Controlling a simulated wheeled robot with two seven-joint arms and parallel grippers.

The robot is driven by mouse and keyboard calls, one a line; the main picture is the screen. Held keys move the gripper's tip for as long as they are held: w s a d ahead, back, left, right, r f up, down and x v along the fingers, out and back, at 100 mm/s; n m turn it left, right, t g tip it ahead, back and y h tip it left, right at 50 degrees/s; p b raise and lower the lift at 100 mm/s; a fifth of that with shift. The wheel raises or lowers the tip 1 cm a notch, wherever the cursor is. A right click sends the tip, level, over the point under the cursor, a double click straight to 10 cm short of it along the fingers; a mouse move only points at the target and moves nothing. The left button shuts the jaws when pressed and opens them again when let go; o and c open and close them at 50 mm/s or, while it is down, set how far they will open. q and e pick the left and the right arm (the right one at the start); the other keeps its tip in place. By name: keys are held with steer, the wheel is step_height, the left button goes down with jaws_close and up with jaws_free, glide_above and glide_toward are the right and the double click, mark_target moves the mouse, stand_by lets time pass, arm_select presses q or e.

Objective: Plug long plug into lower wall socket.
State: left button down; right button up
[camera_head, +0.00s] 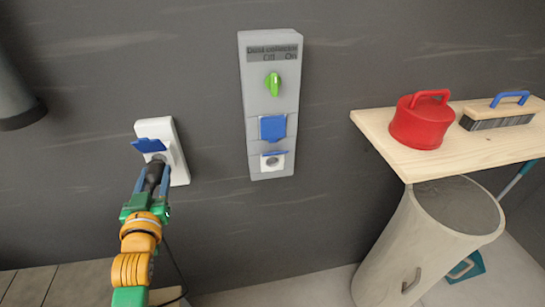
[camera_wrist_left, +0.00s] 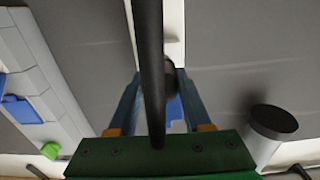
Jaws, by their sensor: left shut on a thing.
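My left gripper (camera_head: 158,176) is shut on a black plug (camera_head: 155,172) in front of the white wall socket (camera_head: 178,165) at left. The plug's far end meets the socket face below its raised blue lid (camera_head: 149,145); I cannot tell how deep it sits. In the left wrist view, the blue fingers (camera_wrist_left: 150,100) flank the black plug and cable (camera_wrist_left: 150,60), with the white socket plate behind. My right gripper is not in view.
A wooden shelf (camera_head: 460,160) at right holds a red handled object (camera_head: 421,122) and a brush (camera_head: 500,112). A grey bin (camera_head: 430,250) stands below it. A dark cylinder (camera_head: 15,95) is at upper left. The wall between socket and panel is clear.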

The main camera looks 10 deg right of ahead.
mark_target(153, 188)
arm_select(q)
steer(key=shift+s+p, duration=0.35)
steer(key=shift+s, duration=0.05)
steer(key=shift+s, duration=0.15)
steer(key=shift+s+a+p, duration=0.1)
steer(key=shift+s+p, duration=0.6)
steer(key=shift+s, duration=0.5)
steer(key=shift+f, duration=0.1)
